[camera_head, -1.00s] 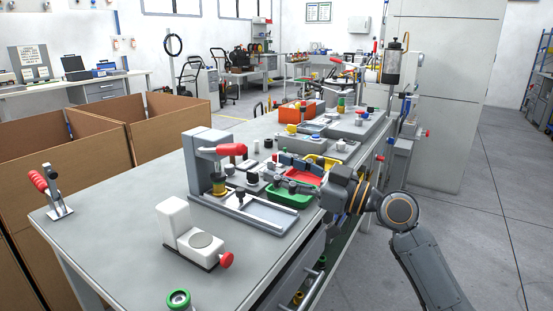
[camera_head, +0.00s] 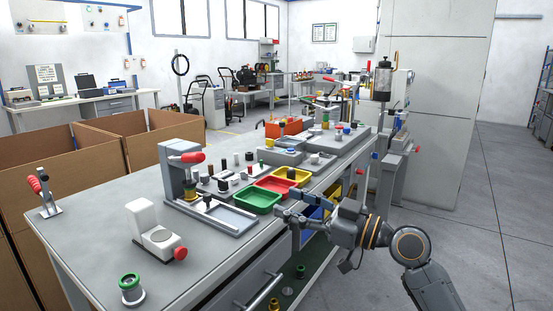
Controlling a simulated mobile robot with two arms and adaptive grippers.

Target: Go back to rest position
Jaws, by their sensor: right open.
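My right gripper (camera_head: 288,208) is in the camera_head view, coming in from the right. It is open, with nothing seen between its fingers, at the right edge of the workbench (camera_head: 95,225), just right of the green tray (camera_head: 257,199). A red tray (camera_head: 275,184) and a yellow tray (camera_head: 292,175) lie behind the green one. My right arm bends down to the lower right of the picture. My left gripper is not in view.
A press with a red handle (camera_head: 190,157), a white device with a red knob (camera_head: 150,230) and a green-topped ring piece (camera_head: 131,286) stand on the bench. A toggle clamp (camera_head: 43,195) is at its left. Cardboard boxes (camera_head: 100,150) stand beyond. Floor (camera_head: 470,250) at right is clear.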

